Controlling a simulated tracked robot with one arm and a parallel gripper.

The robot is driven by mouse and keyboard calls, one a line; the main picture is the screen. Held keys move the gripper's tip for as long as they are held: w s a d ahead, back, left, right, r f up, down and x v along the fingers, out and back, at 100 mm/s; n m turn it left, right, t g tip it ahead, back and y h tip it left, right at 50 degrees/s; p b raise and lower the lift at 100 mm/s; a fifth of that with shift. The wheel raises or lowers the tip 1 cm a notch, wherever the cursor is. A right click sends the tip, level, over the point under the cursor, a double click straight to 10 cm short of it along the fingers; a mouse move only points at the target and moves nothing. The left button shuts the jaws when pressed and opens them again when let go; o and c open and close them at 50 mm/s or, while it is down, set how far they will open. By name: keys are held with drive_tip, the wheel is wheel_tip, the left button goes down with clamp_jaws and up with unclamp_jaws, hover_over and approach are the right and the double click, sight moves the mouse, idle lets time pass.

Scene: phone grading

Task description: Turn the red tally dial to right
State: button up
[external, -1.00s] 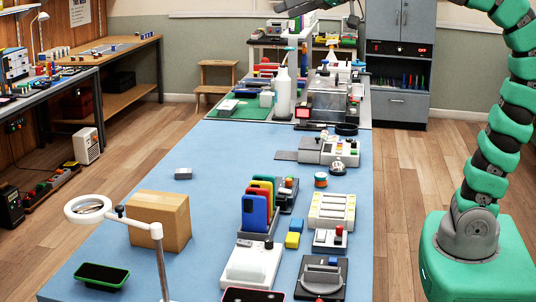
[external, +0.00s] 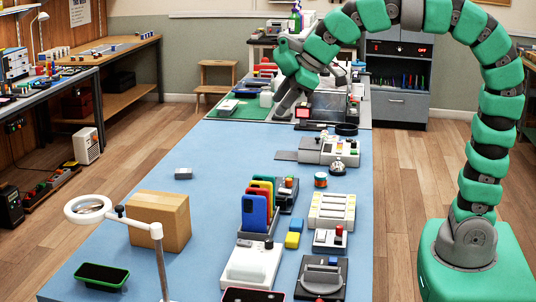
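I cannot make out for certain which part is the red tally dial. A small box (external: 330,240) with a red knob (external: 338,229) stands at the front right of the blue table. Farther back, a small dark unit with a red display (external: 303,112) stands near the table's far end. My gripper (external: 283,112) points down over the far end of the table, just left of that display unit. Its fingers are dark and small, and I cannot tell whether they are open or touch anything. My arm hides part of the things behind it.
A grey machine (external: 328,151) and an orange and teal cylinder (external: 320,180) stand along the table's right side. Coloured phones (external: 256,215) stand in a rack nearer the front. A cardboard box (external: 160,220) and ring lamp (external: 88,207) are at left. The blue middle (external: 220,150) is mostly clear.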

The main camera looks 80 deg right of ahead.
drive_tip(key=s+d+f+n+g+b, duration=0.1)
drive_tip(key=s+f+g, duration=0.1)
drive_tip(key=f, duration=0.4)
drive_tip(key=s+d+f+n+g, duration=0.1)
drive_tip(key=f+g, duration=0.2)
drive_tip(key=f, duration=0.4)
drive_tip(key=n+g+h+b, duration=0.2)
drive_tip(key=n+g, duration=0.1)
drive_tip(key=g, duration=0.2)
approach(339, 226)
drive_tip(key=b+x, duration=0.1)
drive_tip(key=x, duration=0.7)
drive_tip(key=shift+s+d+f, duration=0.1)
drive_tip(key=shift+s+f, duration=0.05)
drive_tip(key=shift+f, duration=0.15)
clamp_jaws()
